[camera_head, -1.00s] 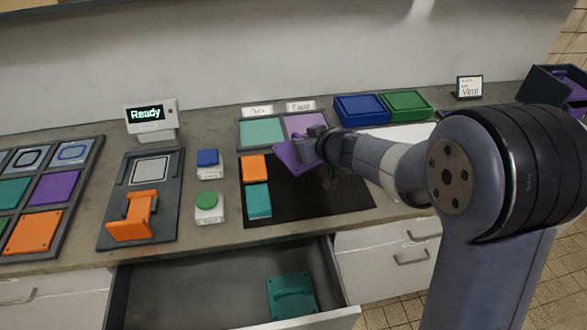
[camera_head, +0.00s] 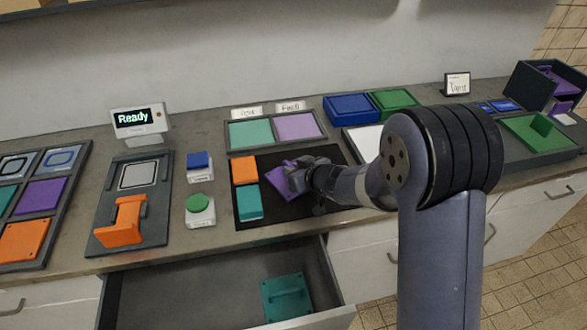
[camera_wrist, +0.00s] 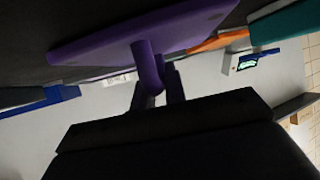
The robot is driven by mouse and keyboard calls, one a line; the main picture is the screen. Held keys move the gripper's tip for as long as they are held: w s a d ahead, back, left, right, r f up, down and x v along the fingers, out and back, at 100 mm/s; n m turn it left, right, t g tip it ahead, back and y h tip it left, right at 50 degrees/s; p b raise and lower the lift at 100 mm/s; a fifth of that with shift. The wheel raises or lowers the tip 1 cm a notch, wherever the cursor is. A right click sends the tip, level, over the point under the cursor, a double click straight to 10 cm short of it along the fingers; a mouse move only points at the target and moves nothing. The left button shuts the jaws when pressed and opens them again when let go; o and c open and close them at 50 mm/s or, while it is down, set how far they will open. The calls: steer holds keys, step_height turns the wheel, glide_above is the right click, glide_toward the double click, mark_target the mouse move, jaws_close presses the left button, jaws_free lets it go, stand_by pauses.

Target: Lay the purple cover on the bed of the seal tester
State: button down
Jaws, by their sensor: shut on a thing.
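The purple cover (camera_head: 280,181) is a flat plate with a round post handle, held tilted at or just above the black mat (camera_head: 325,211). My gripper (camera_head: 293,180) is shut on it; in the wrist view the fingers (camera_wrist: 160,88) close on the handle of the cover (camera_wrist: 120,42). I cannot tell whether the plate touches the mat. The seal tester is probably the dark plate (camera_head: 115,195) at left, with a pale square bed (camera_head: 139,175) and an orange hinged-looking part (camera_head: 122,222). The bed is bare. Its display (camera_head: 135,118) reads "Ready".
Blue (camera_head: 197,160) and green (camera_head: 200,203) buttons stand between tester and mat. Orange (camera_head: 244,170) and teal (camera_head: 249,203) pieces lie on the mat's left. An open drawer (camera_head: 200,290) below holds a teal cover (camera_head: 287,296). A tray of coloured plates (camera_head: 38,195) is far left.

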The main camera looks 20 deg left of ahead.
steer(key=shift+f+b, duration=0.1)
steer(key=shift+b, duration=0.3)
steer(key=c, duration=1.5)
jaws_free()
steer(key=shift+o, duration=0.2)
